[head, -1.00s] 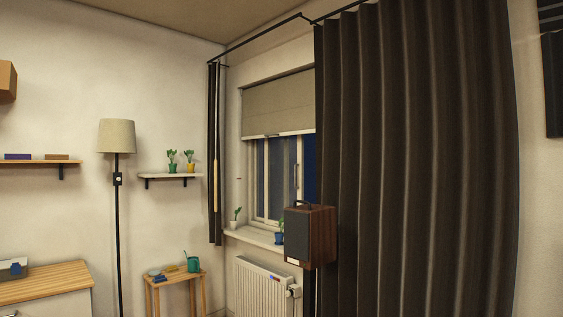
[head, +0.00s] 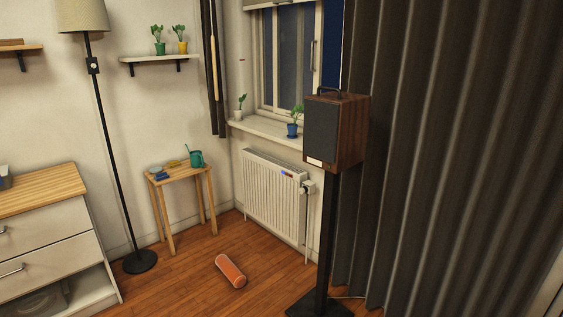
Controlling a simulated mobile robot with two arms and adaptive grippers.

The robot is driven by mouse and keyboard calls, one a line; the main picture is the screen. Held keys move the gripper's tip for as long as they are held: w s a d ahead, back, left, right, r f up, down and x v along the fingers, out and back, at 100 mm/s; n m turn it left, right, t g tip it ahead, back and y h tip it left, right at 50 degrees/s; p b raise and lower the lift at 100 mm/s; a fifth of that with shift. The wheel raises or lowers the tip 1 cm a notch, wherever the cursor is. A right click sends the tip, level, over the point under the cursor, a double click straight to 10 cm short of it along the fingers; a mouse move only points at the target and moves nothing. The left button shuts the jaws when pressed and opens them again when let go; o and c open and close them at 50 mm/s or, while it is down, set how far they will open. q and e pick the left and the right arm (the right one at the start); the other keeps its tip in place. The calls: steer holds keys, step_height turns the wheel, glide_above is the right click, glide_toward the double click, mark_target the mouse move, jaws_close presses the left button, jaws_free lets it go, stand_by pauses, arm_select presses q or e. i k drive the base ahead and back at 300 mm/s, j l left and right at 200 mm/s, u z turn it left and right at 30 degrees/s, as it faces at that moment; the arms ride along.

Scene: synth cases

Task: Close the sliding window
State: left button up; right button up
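The sliding window (head: 284,58) is in the back wall, in the upper middle of the head view, above a white sill. It has pale frames, dark glass and an upright handle (head: 312,55) on the right part of its sash. A dark blue strip shows to the right of that sash, which looks like an open gap. The dark curtain and the speaker hide the window's right end and lower right corner. Neither of my grippers is in view.
A wooden speaker (head: 337,129) on a black stand and a long dark curtain (head: 440,150) stand before the window's right side. Potted plants (head: 292,121) sit on the sill, above a radiator (head: 273,195).

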mark_target(298, 37)
steer(key=i+j, duration=0.2)
steer(key=i, duration=0.4)
steer(key=i+j, duration=0.15)
steer(key=i, duration=0.45)
steer(key=i+j+u, duration=0.1)
steer(key=i, duration=0.5)
